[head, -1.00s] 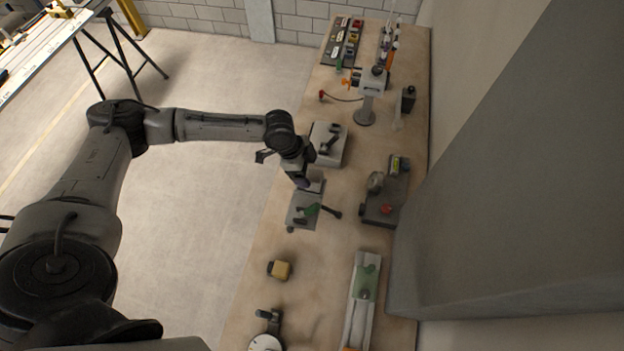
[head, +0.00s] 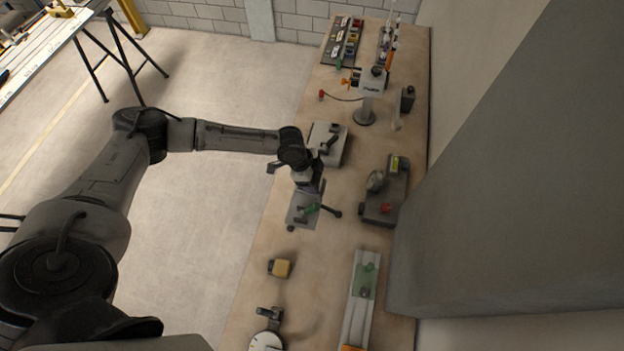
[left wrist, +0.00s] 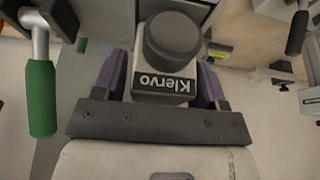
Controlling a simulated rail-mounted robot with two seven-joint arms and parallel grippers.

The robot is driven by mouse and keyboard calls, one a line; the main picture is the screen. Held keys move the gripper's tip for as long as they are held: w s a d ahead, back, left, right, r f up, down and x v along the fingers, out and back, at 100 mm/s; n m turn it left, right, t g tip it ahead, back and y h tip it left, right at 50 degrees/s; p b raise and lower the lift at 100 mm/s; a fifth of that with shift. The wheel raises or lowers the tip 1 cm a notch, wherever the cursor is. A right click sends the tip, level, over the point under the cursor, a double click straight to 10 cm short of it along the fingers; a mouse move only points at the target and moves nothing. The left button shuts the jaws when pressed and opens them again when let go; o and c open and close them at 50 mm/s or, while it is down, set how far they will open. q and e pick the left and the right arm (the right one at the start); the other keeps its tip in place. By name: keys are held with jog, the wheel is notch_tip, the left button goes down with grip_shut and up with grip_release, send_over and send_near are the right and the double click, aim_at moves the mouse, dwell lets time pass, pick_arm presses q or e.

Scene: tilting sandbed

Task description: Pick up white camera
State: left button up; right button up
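The white camera appears to be the pale box with a dark round lens and a "Klervo" label (left wrist: 165,82) in the left wrist view. In the head view it is hidden or too small to tell under my left gripper. My left gripper (head: 306,190) is over the grey fixture with the green handle (head: 312,208). In the left wrist view its purple fingers (left wrist: 163,85) stand apart, one on each side of the box; contact cannot be made out. The green handle (left wrist: 41,98) is at the left there. My right gripper is not in view.
A yellow block (head: 281,268) lies nearer on the bench. A dark instrument with a red knob (head: 385,205) is to the right. A white device on a post (head: 368,95) stands farther back. A grey machine (head: 328,143) sits just behind my gripper. Bare wood lies between them.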

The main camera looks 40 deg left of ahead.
pick_arm(q)
jog(key=c, duration=0.9)
jog(key=shift+c, duration=0.2)
jog(key=shift+r, duration=0.2)
